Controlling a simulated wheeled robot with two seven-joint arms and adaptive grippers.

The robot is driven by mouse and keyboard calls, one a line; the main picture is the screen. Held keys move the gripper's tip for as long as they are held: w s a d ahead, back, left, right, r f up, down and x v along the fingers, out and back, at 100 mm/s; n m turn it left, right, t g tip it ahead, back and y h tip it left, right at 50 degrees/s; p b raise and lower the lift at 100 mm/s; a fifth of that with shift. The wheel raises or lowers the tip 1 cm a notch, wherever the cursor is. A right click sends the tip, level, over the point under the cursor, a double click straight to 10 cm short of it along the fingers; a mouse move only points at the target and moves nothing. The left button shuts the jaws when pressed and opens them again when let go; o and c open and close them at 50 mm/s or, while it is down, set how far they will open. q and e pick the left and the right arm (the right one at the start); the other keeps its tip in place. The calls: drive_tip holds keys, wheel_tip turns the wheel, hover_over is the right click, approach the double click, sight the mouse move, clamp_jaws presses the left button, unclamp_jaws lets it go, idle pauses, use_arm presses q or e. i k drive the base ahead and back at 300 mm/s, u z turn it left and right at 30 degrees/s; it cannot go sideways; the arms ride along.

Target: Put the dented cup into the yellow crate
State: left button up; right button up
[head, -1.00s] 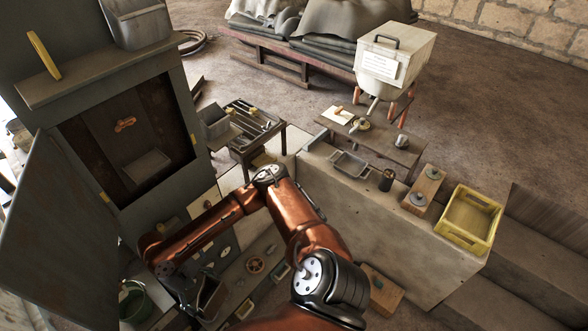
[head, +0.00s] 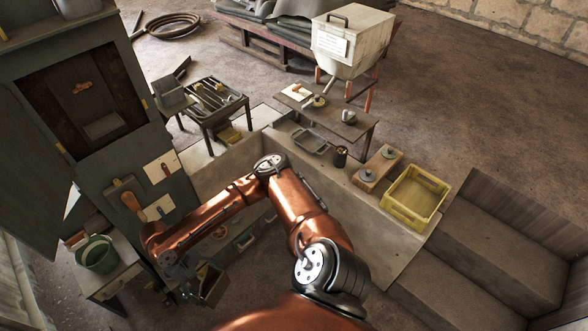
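The yellow crate (head: 397,213) stands open and looks empty at the right end of the long pale bench. A small grey metal cup (head: 347,117) stands on the low wooden table behind the bench. A dark cup (head: 340,156) stands on the bench, left of the crate. Dents are too small to make out on either. My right arm enters from the bottom and bends left. My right gripper (head: 182,288) hangs low at the left, far from the crate and both cups; its dark fingers blend with a dark box-like shape (head: 211,285). My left gripper is out of view.
A grey tray (head: 311,141) and a wooden block with round weights (head: 377,168) sit on the bench. A white hopper (head: 350,42) stands behind. A tool cart (head: 213,103), cabinet (head: 158,120) and green bucket (head: 97,254) are at left. Steps (head: 500,245) lie at right.

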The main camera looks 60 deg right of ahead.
sight(405, 198)
drive_tip(key=k, duration=1.4)
drive_tip(key=z, duration=2)
drive_tip(key=i, duration=1.65)
